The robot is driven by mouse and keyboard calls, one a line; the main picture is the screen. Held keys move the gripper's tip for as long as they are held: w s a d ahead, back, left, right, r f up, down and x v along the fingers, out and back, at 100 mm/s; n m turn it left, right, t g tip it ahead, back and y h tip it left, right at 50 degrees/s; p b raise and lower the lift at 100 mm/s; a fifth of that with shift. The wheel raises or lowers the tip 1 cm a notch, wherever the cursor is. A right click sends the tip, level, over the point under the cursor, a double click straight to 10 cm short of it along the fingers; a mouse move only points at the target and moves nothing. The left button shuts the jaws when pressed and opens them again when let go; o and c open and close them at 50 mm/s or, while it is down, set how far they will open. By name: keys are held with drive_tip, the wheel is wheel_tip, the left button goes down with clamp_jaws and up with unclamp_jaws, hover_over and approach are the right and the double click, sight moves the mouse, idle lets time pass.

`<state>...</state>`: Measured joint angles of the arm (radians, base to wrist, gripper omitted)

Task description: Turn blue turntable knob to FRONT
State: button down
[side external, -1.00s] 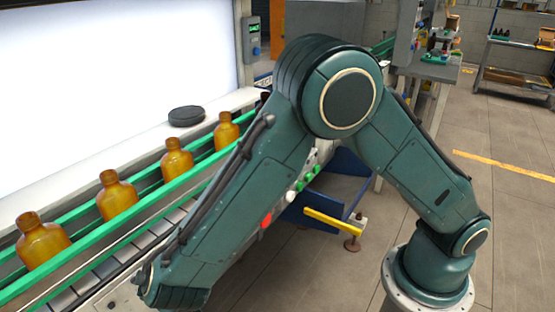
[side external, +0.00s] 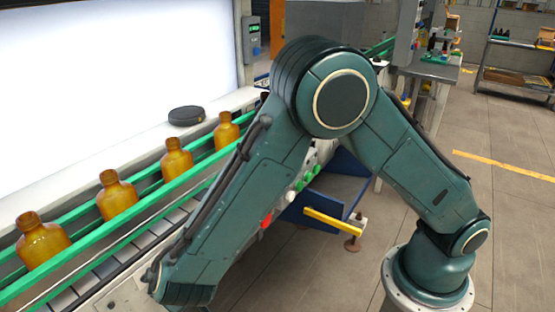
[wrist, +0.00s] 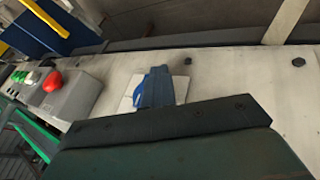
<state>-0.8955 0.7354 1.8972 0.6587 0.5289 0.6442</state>
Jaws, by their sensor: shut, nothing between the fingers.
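The blue knob (wrist: 155,88) sits on a pale square plate (wrist: 128,100) on the light metal panel in the wrist view. Its left edge is brighter blue, and most of it looks dark blue. I cannot make out a pointer or the FRONT label. My gripper (wrist: 165,122) shows as a dark body across the lower part of the wrist view, just below the knob and covering its near side. It is shut with nothing held; its fingertips are hard to make out, and I cannot tell whether it touches the knob. In the side external view the gripper and knob are out of sight.
A grey control box with a red button (wrist: 52,82) and green buttons (wrist: 20,76) stands left of the knob. Amber bottles (side external: 118,197) stand between green conveyor rails (side external: 150,212). A dark round disc (side external: 186,116) lies on the ledge behind. The panel right of the knob is clear.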

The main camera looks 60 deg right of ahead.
drive_tip(key=shift+d+r, duration=0.1)
drive_tip(key=shift+r, duration=0.7)
drive_tip(key=s+a+r, duration=0.3)
drive_tip(key=a+r, duration=0.4)
drive_tip(key=a, duration=0.3)
drive_tip(key=shift+s+a, duration=0.15)
drive_tip(key=shift+s, duration=0.1)
